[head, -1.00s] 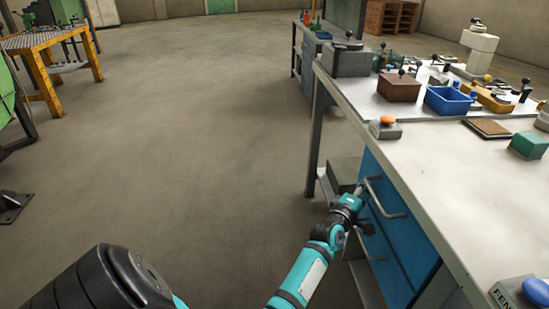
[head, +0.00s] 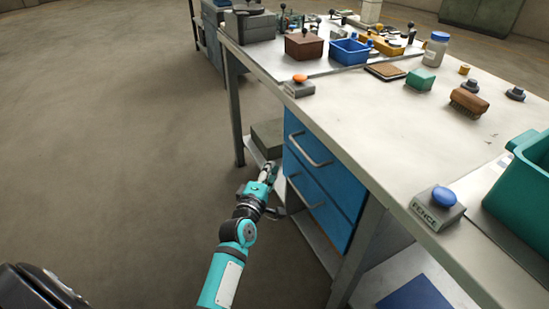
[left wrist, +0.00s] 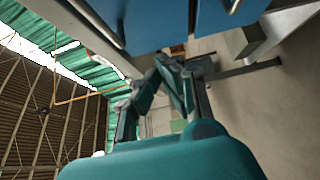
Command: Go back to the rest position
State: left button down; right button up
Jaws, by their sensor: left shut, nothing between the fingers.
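My left gripper (head: 270,170) is shut and empty in the head view, low beside the bench, left of the blue drawers. In the picture it is apart from the upper drawer handle (head: 309,152) and close to the left of the lower drawer handle (head: 303,192). The upper blue drawer (head: 325,160) and the lower blue drawer (head: 322,212) look closed. In the left wrist view the closed fingers (left wrist: 168,62) show with nothing between them, below a blue drawer front (left wrist: 165,18). My right gripper is out of view.
The white bench (head: 385,120) has a metal leg (head: 236,110) and a lower shelf with a grey box (head: 268,138). An orange button (head: 299,80), a blue fence button (head: 444,197) and a teal bin (head: 525,200) stand on its top. The floor (head: 110,150) to the left is clear.

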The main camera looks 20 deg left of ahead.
pick_arm(q)
jog(key=shift+s+d, duration=0.15)
jog(key=shift+s, duration=0.3)
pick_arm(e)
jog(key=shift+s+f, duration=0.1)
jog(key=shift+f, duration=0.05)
